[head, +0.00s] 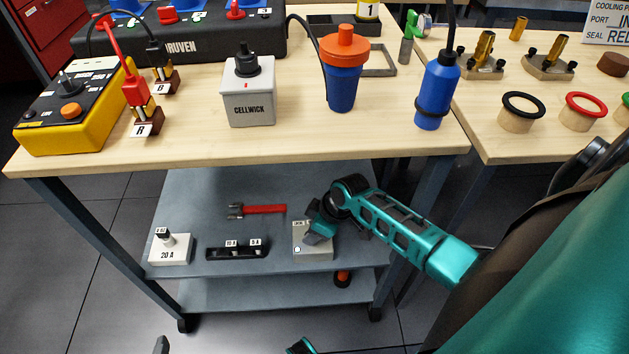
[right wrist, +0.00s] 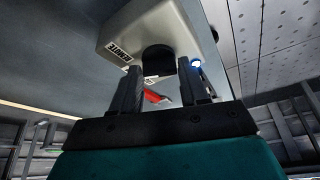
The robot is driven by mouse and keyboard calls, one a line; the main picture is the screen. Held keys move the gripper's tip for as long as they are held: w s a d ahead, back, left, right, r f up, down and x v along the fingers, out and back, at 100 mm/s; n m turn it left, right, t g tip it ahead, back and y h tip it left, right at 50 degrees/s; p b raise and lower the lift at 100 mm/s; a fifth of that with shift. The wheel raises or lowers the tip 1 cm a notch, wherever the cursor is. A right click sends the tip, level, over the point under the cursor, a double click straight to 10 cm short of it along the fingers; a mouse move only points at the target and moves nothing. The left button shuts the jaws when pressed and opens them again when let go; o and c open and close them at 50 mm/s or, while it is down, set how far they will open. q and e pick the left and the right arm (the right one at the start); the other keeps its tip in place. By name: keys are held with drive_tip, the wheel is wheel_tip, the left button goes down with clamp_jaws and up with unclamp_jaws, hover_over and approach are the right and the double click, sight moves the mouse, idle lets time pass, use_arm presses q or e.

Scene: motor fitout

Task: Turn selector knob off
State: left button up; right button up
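A grey box (head: 314,251) with a small white light sits at the right of the upper shelf under the table. My right gripper (head: 318,228) is down over this box and hides its top. In the right wrist view, the box (right wrist: 150,25) carries a black selector knob (right wrist: 158,58) and white labels, one ending in "MOTE". The two dark fingers of my right gripper (right wrist: 160,80) are apart, one on each side of the knob. I cannot tell whether they touch it. The knob's setting is not readable.
On the shelf (head: 200,205) lie a red-handled wrench (head: 262,209), a black strip (head: 237,253) and a white "20 A" box (head: 170,249). The tabletop (head: 300,140) overhangs above, holding a CELLWICK box (head: 249,95) and a yellow control box (head: 100,125).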

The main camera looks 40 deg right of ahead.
drive_tip(key=c, duration=0.6)
drive_tip(key=shift+d+n+g, duration=0.15)
drive_tip(key=shift+n+g, duration=0.15)
drive_tip(key=shift+n, duration=0.4)
drive_tip(key=shift+w+f+n+y, duration=0.1)
drive_tip(key=shift+n+y, duration=0.3)
drive_tip(key=shift+n, duration=0.7)
drive_tip(key=shift+n+g+b, duration=0.35)
drive_tip(key=shift+n+g, duration=0.15)
drive_tip(key=shift+n, duration=0.1)
drive_tip(key=o, duration=1.1)
drive_tip(key=shift+c, duration=0.2)
